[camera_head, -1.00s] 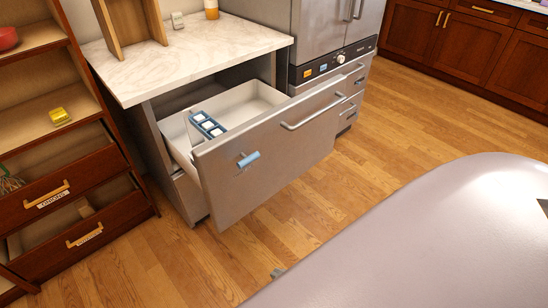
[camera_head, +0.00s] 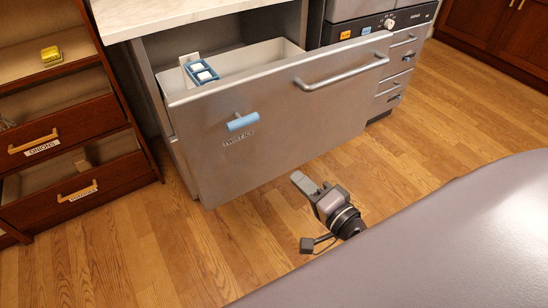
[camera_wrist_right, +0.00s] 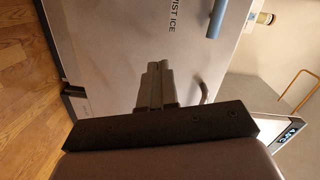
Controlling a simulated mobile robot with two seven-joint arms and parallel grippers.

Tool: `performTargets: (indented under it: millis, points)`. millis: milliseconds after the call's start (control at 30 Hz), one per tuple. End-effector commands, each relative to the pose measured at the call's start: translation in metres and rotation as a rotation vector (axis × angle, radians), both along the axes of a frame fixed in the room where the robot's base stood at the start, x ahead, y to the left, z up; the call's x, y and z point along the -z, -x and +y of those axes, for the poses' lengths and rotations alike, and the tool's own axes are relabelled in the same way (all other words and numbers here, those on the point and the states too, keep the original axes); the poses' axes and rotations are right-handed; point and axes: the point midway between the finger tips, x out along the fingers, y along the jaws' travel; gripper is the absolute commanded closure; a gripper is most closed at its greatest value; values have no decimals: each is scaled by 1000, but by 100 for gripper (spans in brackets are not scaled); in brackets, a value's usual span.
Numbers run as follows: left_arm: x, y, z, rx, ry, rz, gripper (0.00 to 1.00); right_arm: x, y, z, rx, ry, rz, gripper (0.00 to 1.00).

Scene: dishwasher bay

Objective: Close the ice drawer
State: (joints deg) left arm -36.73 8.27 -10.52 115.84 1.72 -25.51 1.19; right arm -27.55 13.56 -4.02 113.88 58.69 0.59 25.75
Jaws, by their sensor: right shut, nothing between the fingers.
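The ice drawer (camera_head: 290,120) stands pulled out under the counter, with a grey metal front, a bar handle (camera_head: 342,75) and a blue knob (camera_head: 242,122) above the words "TWIST ICE". A blue ice tray (camera_head: 202,72) with white cubes sits inside at the left. My right gripper (camera_head: 305,184) is shut and empty, low in front of the drawer front and apart from the handle. In the right wrist view the shut fingers (camera_wrist_right: 157,85) point toward the drawer front (camera_wrist_right: 110,50). My left gripper is not in view.
A wooden cabinet with open drawers labelled onions (camera_head: 42,148) stands at the left. A steel appliance (camera_head: 400,70) with smaller drawers is at the right. A marble counter (camera_head: 160,12) is above the drawer. Wood floor (camera_head: 150,250) is clear in front.

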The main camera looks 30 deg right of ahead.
Motion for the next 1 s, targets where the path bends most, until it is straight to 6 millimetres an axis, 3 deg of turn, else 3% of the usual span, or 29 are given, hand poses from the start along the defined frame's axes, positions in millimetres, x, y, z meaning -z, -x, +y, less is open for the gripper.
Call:
performTargets:
  millis: [33,100,467,1000]
  points:
    - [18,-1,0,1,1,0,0,11,-5,-6,23,-74,-17,100]
    - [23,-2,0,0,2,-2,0,11,-9,-13,49,-161,-32,100]
    - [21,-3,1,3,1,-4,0,5,-29,-22,86,-287,-51,100]
    - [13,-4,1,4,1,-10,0,6,-113,-15,85,-285,-50,100]
